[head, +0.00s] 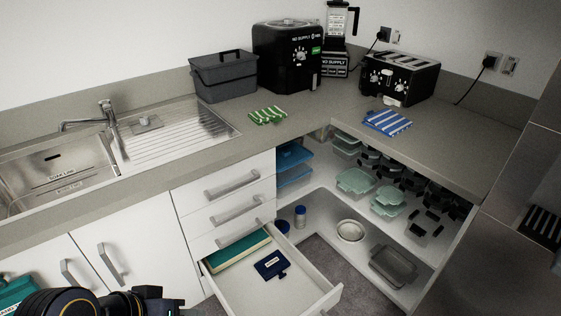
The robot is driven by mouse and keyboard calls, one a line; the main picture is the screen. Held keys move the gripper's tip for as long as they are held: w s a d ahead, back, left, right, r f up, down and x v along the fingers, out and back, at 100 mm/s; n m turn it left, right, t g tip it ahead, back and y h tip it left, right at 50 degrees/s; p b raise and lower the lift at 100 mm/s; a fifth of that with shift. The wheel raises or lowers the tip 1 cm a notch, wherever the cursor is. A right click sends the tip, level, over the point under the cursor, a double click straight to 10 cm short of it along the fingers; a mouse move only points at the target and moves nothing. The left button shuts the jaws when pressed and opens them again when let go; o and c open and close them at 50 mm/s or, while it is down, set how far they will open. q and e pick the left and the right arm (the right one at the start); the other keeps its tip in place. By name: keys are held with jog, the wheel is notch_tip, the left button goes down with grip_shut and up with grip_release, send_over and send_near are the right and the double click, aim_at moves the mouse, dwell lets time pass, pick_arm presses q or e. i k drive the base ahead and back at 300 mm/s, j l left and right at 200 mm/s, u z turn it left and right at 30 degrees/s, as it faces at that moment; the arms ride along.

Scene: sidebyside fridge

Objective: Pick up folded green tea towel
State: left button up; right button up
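The folded green tea towel (268,115) has green and white stripes. It lies flat on the grey countertop, right of the sink's ridged drainer and in front of the large black appliance. Nothing touches or covers it. Part of my black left arm with yellow rings shows at the bottom left edge, low in front of the white cupboards and far from the towel. No gripper fingers can be made out there. My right gripper is not in view.
A folded blue striped towel (387,122) lies in front of the toaster (400,78). A grey lidded bin (223,76) and black appliance (288,56) stand behind the green towel. An open drawer (310,297) juts out below. Open shelves hold several containers.

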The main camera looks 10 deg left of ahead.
aim_at(273, 113)
jog(key=i+u, duration=0.2)
jog(key=u, duration=0.2)
jog(key=i+u, duration=0.2)
jog(key=u, duration=0.2)
jog(key=i+l+u, duration=0.1)
jog(key=u, duration=0.3)
jog(key=i+l, duration=0.05)
jog(key=i, duration=0.05)
